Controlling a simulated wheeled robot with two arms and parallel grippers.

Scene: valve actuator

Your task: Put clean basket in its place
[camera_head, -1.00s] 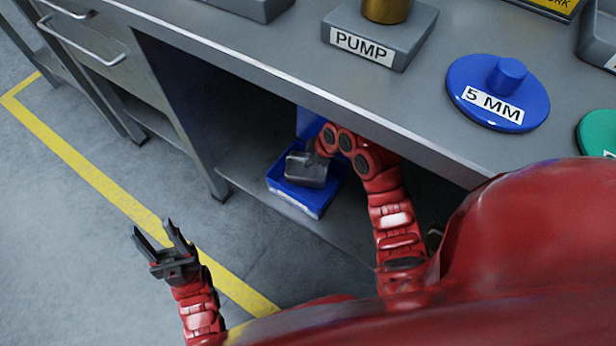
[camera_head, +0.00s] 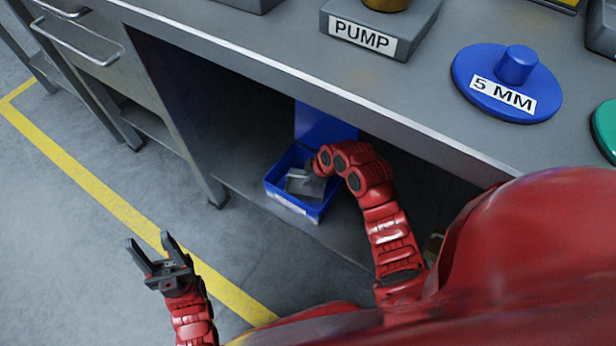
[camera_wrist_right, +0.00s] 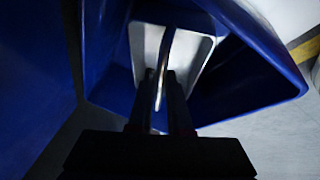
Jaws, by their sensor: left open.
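The basket (camera_head: 304,184) is a small grey metal piece with a thin upright handle or plate. It sits low inside an open blue bin (camera_head: 292,208) under the bench. In the right wrist view the basket (camera_wrist_right: 190,62) shows pale between the blue walls (camera_wrist_right: 250,95). My right gripper (camera_wrist_right: 160,85) has its two fingers on either side of the thin upright part and looks shut on it. In the head view, that gripper's fingertips are hard to make out at the bin. My left gripper (camera_head: 150,250) is open and empty above the floor, left of the bin.
The bench top (camera_head: 270,50) overhangs the bin and my right arm. A second blue bin or panel (camera_head: 322,125) stands behind it. The pump block (camera_head: 378,28) and the blue 5 MM disc (camera_head: 505,85) are on top. The floor at left is clear.

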